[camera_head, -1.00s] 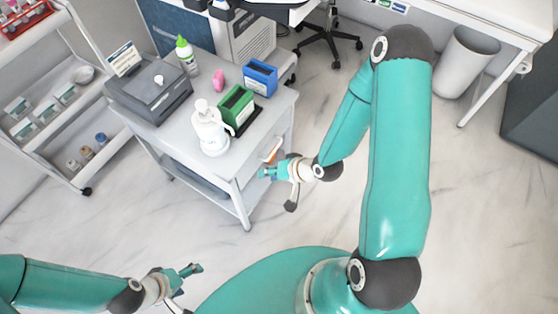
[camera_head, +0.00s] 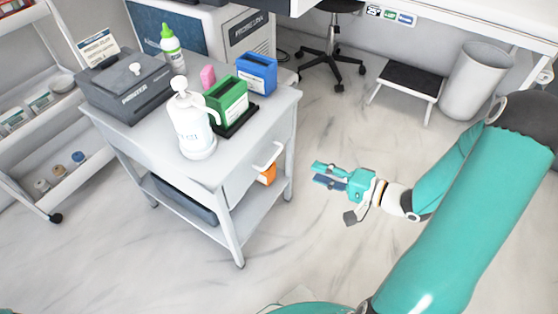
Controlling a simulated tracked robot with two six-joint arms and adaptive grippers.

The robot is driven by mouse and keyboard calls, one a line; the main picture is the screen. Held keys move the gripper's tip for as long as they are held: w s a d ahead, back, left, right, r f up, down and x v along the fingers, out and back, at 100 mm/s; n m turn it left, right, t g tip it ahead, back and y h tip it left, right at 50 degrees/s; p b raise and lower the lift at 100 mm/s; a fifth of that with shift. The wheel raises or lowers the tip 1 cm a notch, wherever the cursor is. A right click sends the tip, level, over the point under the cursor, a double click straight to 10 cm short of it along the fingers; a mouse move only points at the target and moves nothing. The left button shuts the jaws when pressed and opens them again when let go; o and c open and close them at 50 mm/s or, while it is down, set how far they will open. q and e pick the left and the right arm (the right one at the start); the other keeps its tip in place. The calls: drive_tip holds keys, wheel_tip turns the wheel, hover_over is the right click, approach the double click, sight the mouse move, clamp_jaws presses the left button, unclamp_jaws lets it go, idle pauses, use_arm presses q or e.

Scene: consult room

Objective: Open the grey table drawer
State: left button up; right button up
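The grey table (camera_head: 232,238) stands left of centre in the head view. Its drawer front (camera_head: 240,190) is on the side facing right and looks closed. A pale bar handle (camera_head: 267,156) sticks out from it. My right gripper (camera_head: 316,173) is to the right of the handle, apart from it, with its fingers pointing left towards the table. The fingers look parted, with nothing between them. My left gripper is out of view.
On the tabletop are a white pump bottle (camera_head: 190,128), a green box (camera_head: 228,98), a blue box (camera_head: 258,72), a dark grey device (camera_head: 130,88) and a green-capped bottle (camera_head: 171,48). An orange item (camera_head: 267,175) shows below the handle. Floor around my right gripper is clear.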

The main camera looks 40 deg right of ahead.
drive_tip(key=b+x, duration=0.4)
drive_tip(key=x, duration=1)
drive_tip(key=shift+b, duration=0.3)
clamp_jaws()
